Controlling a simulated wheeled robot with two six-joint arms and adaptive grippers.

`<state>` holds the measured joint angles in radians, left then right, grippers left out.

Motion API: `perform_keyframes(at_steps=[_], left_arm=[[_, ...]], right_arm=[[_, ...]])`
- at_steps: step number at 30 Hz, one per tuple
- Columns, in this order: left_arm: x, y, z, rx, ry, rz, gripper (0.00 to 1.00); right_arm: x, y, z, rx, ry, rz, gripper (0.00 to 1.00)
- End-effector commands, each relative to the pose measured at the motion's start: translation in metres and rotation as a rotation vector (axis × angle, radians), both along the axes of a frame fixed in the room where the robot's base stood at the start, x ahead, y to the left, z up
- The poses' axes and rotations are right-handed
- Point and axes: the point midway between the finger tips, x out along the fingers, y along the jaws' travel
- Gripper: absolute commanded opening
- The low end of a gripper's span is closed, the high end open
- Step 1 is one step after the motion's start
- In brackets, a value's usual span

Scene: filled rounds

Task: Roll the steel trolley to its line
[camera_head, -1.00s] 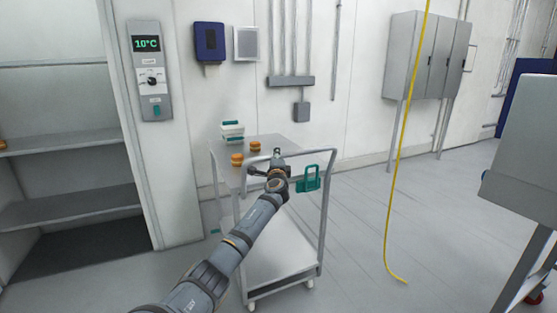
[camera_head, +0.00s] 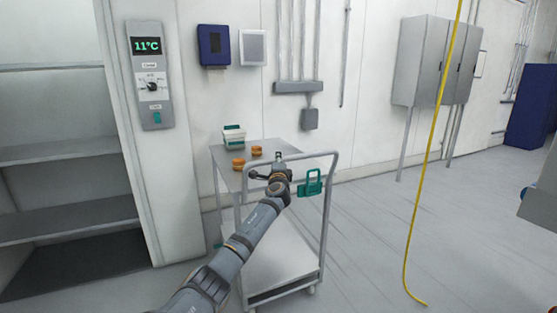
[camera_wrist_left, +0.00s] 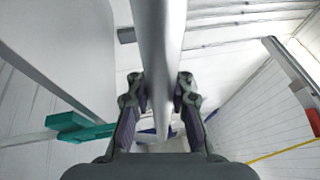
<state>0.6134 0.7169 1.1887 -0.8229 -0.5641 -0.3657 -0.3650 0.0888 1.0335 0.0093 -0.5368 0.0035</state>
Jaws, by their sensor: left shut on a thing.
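The steel trolley (camera_head: 275,265) stands before me in the head view, with two shelves and a tubular handle (camera_head: 326,190). My left gripper (camera_head: 279,168) is at the top bar of the handle and shut on it. In the left wrist view the bar (camera_wrist_left: 158,35) runs between the two fingers (camera_wrist_left: 160,105). A teal piece (camera_head: 310,183) is at the handle's right side. Two orange-brown rounds and a white tub with a teal lid (camera_head: 234,138) are on the top shelf. No clear floor line shows; a small teal mark is beside the trolley's left. My right gripper is not in view.
An open shelved bay (camera_head: 65,205) is on the left, beside a wall panel (camera_head: 150,75) reading 11°C. A grey cabinet (camera_head: 425,60) is on the back wall. A yellow hose (camera_head: 418,210) hangs to the floor.

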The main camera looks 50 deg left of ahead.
Motion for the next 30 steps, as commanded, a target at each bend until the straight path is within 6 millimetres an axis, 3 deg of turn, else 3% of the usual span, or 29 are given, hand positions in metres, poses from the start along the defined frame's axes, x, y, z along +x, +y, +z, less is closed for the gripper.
perform_keyframes(at_steps=[5, 6, 12, 23, 30], left_arm=[[-0.001, 0.002, -0.007, -0.005, 0.010, 0.009, 0.00], [-0.001, 0.002, -0.007, -0.005, 0.010, 0.009, 0.18], [-0.001, 0.002, -0.005, -0.004, 0.007, 0.005, 0.45], [-0.003, -0.002, -0.003, 0.001, 0.004, 0.003, 0.45], [-0.031, -0.034, -0.012, 0.004, 0.008, -0.001, 0.45]], right_arm=[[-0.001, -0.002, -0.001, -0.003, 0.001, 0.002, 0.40], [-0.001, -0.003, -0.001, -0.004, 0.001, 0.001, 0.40], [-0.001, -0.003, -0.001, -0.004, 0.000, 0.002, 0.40], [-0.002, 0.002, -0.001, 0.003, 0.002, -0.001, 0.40], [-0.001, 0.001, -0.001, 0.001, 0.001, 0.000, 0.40]])
